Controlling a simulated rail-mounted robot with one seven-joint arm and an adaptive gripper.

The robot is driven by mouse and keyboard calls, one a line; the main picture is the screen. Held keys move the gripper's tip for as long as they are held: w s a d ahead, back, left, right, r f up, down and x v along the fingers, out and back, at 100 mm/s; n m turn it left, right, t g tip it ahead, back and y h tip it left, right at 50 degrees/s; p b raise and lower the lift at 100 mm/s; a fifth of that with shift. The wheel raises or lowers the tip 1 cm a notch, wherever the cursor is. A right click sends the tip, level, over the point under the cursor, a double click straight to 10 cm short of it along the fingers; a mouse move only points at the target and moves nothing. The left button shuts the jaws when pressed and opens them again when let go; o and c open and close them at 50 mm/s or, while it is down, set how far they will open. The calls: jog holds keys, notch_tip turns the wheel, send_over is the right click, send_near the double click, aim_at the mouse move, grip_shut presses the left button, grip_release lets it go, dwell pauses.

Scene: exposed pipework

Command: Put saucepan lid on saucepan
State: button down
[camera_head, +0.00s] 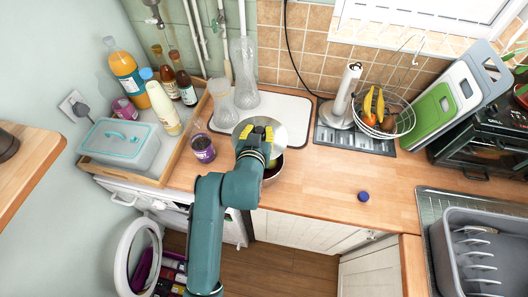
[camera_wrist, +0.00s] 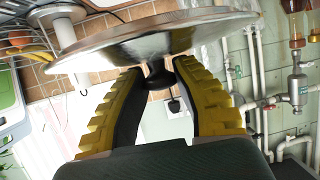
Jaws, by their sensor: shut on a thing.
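The saucepan lid (camera_head: 277,126) is a shiny silver disc. My gripper (camera_head: 257,133) is shut on its dark knob, which shows between the yellow fingers in the wrist view (camera_wrist: 158,75). In the wrist view the lid (camera_wrist: 150,38) spans the top, tilted in the picture, just beyond the fingertips. The saucepan (camera_head: 272,175) stands on the wooden worktop under the lid and my wrist, with only part of its reddish side and rim showing. The lid appears raised above the saucepan and shifted toward the back, not seated on it. The exact gap cannot be told.
A purple jar (camera_head: 203,149) stands close left of the saucepan. Glass vases (camera_head: 245,72) stand on a white mat behind. A paper towel holder (camera_head: 343,100) and fruit basket (camera_head: 385,110) are at the back right. A blue cap (camera_head: 363,196) lies on otherwise clear worktop to the right.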

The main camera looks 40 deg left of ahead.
notch_tip(320, 180, down, 9)
jog(key=shift+b, duration=0.4)
jog(key=shift+f, duration=0.1)
jog(key=shift+f+b, duration=0.45)
jog(key=shift+f, duration=0.2)
jog(key=c, duration=0.9)
grip_release()
jog(key=v, duration=0.4)
jog(key=p+v, duration=0.1)
jog(key=v, duration=0.3)
jog(key=r+p+v, duration=0.1)
jog(key=v, duration=0.3)
jog(key=shift+r, duration=0.15)
